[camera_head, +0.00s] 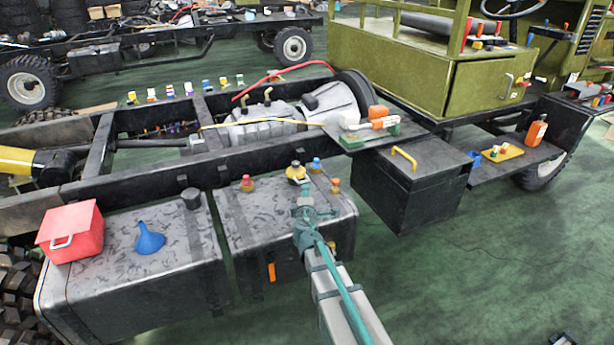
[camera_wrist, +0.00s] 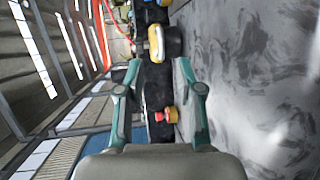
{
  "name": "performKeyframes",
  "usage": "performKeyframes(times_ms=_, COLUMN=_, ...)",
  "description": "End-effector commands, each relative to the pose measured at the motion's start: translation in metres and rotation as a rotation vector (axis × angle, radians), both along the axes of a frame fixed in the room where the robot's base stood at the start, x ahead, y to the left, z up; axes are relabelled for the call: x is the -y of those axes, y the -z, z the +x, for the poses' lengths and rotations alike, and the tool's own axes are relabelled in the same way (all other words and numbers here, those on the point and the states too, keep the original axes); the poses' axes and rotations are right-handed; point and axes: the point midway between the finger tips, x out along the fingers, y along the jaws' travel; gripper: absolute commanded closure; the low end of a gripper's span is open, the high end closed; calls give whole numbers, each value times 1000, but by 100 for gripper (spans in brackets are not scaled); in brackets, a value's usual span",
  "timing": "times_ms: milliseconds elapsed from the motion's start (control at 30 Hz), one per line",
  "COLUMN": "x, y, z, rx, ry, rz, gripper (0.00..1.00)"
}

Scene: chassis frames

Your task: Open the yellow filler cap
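The yellow filler cap (camera_head: 296,172) sits on top of the dark grey tank nearest my arm, by its far edge, with black parts around it. In the wrist view the yellow cap (camera_wrist: 156,42) lies just beyond the fingertips, beside a round black part. My gripper (camera_head: 304,196) is teal and reaches over the tank just on the near side of the cap. In the wrist view my gripper (camera_wrist: 159,68) has its two fingers wide apart, with nothing held between them. I cannot tell whether a finger touches the cap.
A red-and-yellow knob (camera_head: 247,184) stands left of the cap. A blue-topped fitting (camera_head: 316,165) and an orange one (camera_head: 336,185) stand to its right. A blue funnel (camera_head: 149,239) and a red box (camera_head: 72,232) are on the left tank. A black box (camera_head: 408,185) is at right.

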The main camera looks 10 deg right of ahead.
Motion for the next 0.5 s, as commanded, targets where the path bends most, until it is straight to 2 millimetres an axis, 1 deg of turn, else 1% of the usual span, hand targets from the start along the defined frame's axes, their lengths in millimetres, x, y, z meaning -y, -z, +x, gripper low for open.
performKeyframes(times_ms=33, x=-7, y=0, z=-1, rx=-5, ry=-19, rz=-26, gripper=64)
performKeyframes(times_ms=100, x=-11, y=1, z=1, rx=-8, ry=-31, rz=-44, gripper=64)
performKeyframes(times_ms=267, x=-8, y=4, z=14, rx=-7, ry=-31, rz=-44, gripper=64)
performKeyframes(times_ms=367, x=-6, y=6, z=27, rx=-7, ry=-29, rz=-42, gripper=64)
performKeyframes(times_ms=500, x=-1, y=10, z=50, rx=-7, ry=-27, rz=-41, gripper=64)
